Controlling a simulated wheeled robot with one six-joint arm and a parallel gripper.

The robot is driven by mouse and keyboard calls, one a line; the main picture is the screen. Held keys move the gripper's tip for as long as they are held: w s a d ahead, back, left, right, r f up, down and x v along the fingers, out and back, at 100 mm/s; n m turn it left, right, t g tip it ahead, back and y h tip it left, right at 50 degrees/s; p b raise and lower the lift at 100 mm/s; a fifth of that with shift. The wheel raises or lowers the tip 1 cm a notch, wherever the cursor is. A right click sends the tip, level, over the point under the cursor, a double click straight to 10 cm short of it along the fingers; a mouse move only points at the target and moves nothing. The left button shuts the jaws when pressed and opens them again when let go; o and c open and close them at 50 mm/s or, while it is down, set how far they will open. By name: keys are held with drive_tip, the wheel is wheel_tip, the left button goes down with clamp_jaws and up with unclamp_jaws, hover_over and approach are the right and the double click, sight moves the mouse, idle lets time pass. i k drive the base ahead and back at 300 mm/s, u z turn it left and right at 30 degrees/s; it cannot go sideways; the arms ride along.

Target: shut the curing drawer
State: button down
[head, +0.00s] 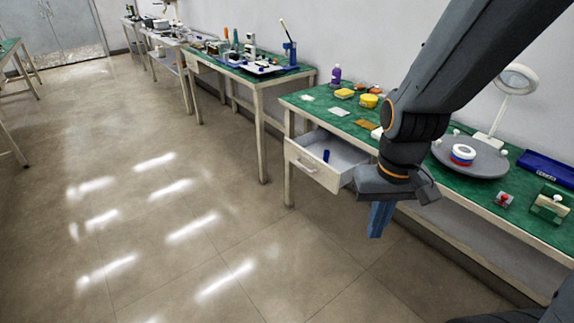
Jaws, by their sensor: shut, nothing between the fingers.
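The curing drawer (312,173) is a pale drawer under the left end of the green-topped bench (330,113). It stands pulled out, with a small handle on its front and a dark blue item (326,156) inside. My gripper (377,236) points down in front of the bench, to the right of the drawer and nearer to me. Its blue fingers are shut and empty, apart from the drawer in the picture. My wrist covers the drawer's right end and part of the bench edge.
On the bench are yellow tubs (368,101), a purple bottle (336,75), a grey round plate (480,163) and a magnifier lamp (515,80). A second green bench (262,79) stands further left. The floor (200,215) left of the drawer is clear.

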sight(306, 152)
drive_tip(key=u, duration=0.6)
drive_tip(key=i, duration=1.4)
drive_tip(key=z, duration=0.6)
